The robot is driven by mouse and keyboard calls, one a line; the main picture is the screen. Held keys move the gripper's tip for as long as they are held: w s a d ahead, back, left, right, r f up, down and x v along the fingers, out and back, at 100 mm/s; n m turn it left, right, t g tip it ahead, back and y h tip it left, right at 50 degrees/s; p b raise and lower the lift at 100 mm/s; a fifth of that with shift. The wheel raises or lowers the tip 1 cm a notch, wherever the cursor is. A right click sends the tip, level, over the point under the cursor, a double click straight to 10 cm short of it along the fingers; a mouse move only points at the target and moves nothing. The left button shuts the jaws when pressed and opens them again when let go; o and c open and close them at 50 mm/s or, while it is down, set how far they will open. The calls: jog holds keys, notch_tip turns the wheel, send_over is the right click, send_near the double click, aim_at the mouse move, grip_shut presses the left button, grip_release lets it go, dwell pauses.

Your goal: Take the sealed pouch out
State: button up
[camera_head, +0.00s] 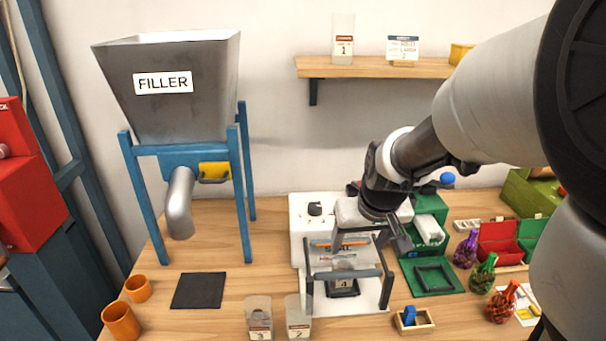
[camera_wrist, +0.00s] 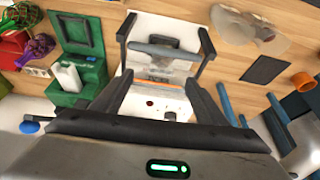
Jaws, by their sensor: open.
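The clear pouch (camera_head: 345,283), with a dark lower part and a small label, is in the white sealing machine (camera_head: 303,228), behind the machine's dark front bar. An orange strip runs across the machine above it. In the wrist view the pouch (camera_wrist: 164,44) is partly covered by the bar, and its upper part is hard to make out. My gripper (camera_wrist: 157,82) is open and empty above the machine, its two fingers apart on either side of the orange strip. In the head view my gripper (camera_head: 368,240) comes down over the machine from behind, and contact cannot be told.
Two clear pouches (camera_head: 258,318) (camera_head: 299,318) stand at the front edge. A green machine (camera_head: 431,212) is right of the sealer, with tied colourful bags (camera_head: 483,273) beyond it. The filler (camera_head: 180,90) stands back left. A dark mat (camera_head: 199,290) lies bare at left.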

aim_at(345, 264)
jog(key=b+x, duration=0.3)
jog(key=x, duration=0.7)
jog(key=shift+d+f+b, duration=0.1)
jog(key=shift+f+b, duration=0.15)
jog(key=shift+b, duration=0.05)
jog(key=shift+w+a+b+x, duration=0.15)
jog(key=shift+b+x, duration=0.2)
jog(key=shift+x, duration=0.7)
jog(key=shift+w+a+b+x, duration=0.15)
jog(key=shift+b+x, duration=0.2)
jog(key=shift+x, duration=0.65)
jog(key=shift+w+a+b+x, duration=0.15)
jog(key=shift+b+x, duration=0.2)
jog(key=shift+x, duration=0.7)
jog(key=shift+s+r, duration=0.1)
jog(key=shift+r, duration=0.1)
jog(key=c, duration=1.2)
